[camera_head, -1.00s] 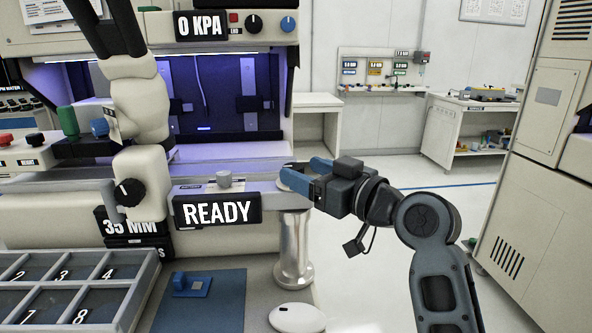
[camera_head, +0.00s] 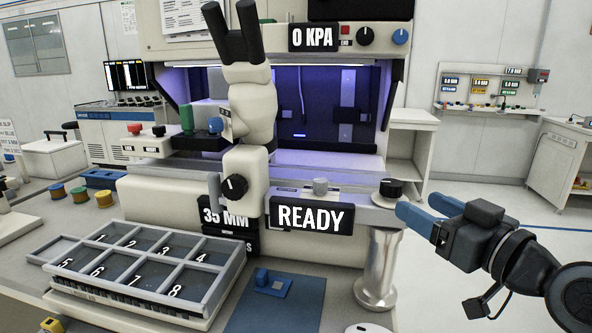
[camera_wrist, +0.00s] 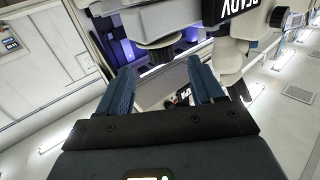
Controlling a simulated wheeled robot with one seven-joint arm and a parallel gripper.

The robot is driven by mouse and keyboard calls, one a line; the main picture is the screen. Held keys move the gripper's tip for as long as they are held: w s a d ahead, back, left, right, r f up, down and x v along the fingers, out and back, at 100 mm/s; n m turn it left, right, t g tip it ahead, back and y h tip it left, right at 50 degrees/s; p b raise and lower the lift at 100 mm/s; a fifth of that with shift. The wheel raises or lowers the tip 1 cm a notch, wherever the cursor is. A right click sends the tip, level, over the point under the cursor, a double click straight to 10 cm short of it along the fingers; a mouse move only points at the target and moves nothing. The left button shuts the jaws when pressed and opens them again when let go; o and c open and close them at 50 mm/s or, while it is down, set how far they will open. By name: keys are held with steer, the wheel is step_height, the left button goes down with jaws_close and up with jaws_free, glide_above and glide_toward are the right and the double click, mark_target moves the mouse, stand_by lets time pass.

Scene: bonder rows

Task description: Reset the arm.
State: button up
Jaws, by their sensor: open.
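My gripper (camera_head: 417,206) is at the right in the head view, with its two blue fingers apart and nothing between them. Its tips point left toward a small dark round piece (camera_head: 391,188) on the end of the machine's ledge above a shiny metal post (camera_head: 381,268). The gap between tips and piece is small; contact cannot be told. In the wrist view my gripper (camera_wrist: 160,72) is also spread, with a dark round part (camera_wrist: 156,54) just beyond the tips.
The bonder has a READY sign (camera_head: 311,217) and a 0 KPA display (camera_head: 314,37). A numbered tray (camera_head: 140,272) and a blue mat (camera_head: 255,315) lie on the bench. Open floor is to the right, before a far side bench (camera_head: 553,170).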

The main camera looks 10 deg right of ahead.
steer(key=s+f+m+g+h, duration=0.1)
steer(key=s+f+m+h, duration=0.35)
steer(key=s+f, duration=1.4)
steer(key=s+a+g+h, duration=0.1)
steer(key=s+a, duration=0.2)
steer(key=s, duration=2)
steer(key=shift+s+r+n, duration=0.2)
steer(key=shift+n, duration=0.25)
steer(key=shift+c, duration=0.2)
